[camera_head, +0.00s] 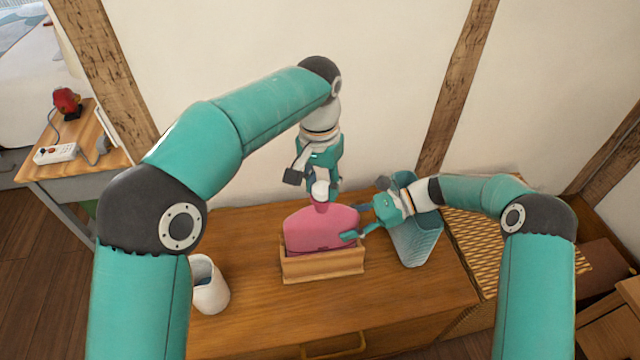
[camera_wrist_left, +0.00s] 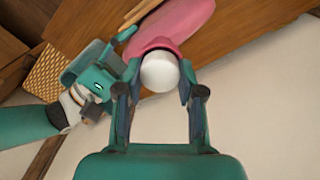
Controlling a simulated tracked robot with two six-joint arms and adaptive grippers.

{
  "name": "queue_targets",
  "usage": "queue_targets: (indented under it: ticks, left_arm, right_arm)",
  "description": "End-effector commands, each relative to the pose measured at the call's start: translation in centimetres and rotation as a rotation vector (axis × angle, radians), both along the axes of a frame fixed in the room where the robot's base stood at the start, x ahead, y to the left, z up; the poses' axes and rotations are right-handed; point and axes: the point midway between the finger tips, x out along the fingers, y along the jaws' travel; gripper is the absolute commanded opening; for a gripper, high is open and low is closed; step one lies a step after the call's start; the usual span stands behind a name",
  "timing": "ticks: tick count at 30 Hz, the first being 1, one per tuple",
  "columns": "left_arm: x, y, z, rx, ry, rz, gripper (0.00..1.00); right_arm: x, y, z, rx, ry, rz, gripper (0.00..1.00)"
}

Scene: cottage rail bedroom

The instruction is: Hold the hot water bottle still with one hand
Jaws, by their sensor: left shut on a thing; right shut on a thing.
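The pink hot water bottle (camera_head: 315,232) stands upright in a small wooden box (camera_head: 322,268) on the wooden cabinet top. Its white stopper (camera_head: 320,190) is at the top of the neck. My left gripper (camera_head: 322,188) comes from above and is shut on the white stopper. In the left wrist view the round stopper (camera_wrist_left: 160,72) sits between both fingers, with the pink body (camera_wrist_left: 180,25) beyond it. My right gripper (camera_head: 354,228) is shut on the right side of the hot water bottle's body. Part of the bottle's lower body is hidden inside the box.
A white cup (camera_head: 209,290) stands at the left of the cabinet top (camera_head: 400,300). A blue-grey textured container (camera_head: 415,245) stands on the right, behind my right gripper. A side table with a power strip (camera_head: 55,153) and a red object (camera_head: 66,101) is at the far left.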

Motion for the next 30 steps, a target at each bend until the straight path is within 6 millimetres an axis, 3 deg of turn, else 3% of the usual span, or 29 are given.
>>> queue_targets:
  ticks: [21,25,29,30]
  left_arm:
    - [-0.37,-0.26,-0.65,-0.003,0.008,-1.620,0.00]
    - [-0.44,-0.23,-0.72,-0.005,0.010,-1.837,0.00]
    - [-0.44,-0.20,-0.75,-0.006,0.010,-1.822,0.00]
    - [-0.43,-0.19,-0.75,-0.006,0.010,-1.821,0.41]
  right_arm:
    - [-0.07,-0.06,0.19,0.004,-0.005,0.007,0.00]
    - [-0.06,-0.07,0.20,0.003,-0.005,0.007,0.00]
    - [-0.05,-0.07,0.21,0.003,-0.005,0.005,0.00]
    - [-0.05,-0.07,0.21,0.004,-0.005,0.005,0.00]
